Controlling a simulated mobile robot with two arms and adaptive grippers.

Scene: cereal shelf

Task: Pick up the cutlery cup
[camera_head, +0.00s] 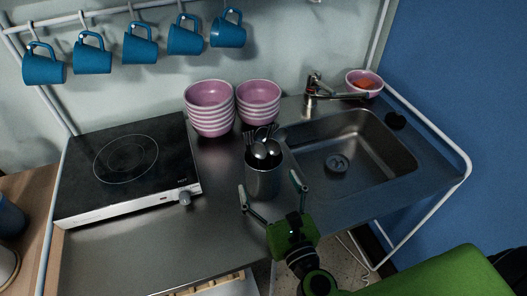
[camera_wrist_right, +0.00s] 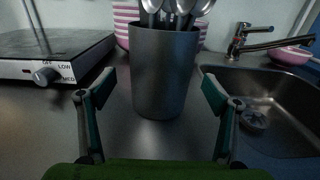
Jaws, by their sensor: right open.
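The cutlery cup (camera_head: 262,181) is a dark grey metal cup standing upright on the steel counter, left of the sink, with spoons and forks sticking up out of it. In the right wrist view the cup (camera_wrist_right: 163,75) stands straight ahead, centred between the fingers. My right gripper (camera_head: 270,190) is green and open, with one finger on each side of the cup's front. In the wrist view the right gripper (camera_wrist_right: 152,92) shows gaps between both fingers and the cup. My left gripper is not in view.
Two stacks of pink striped bowls (camera_head: 209,108) stand close behind the cup. A hotplate (camera_head: 128,165) is at left. The sink (camera_head: 349,157) and tap (camera_head: 312,92) are at right. Blue mugs (camera_head: 140,44) hang above. Counter in front of the hotplate is clear.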

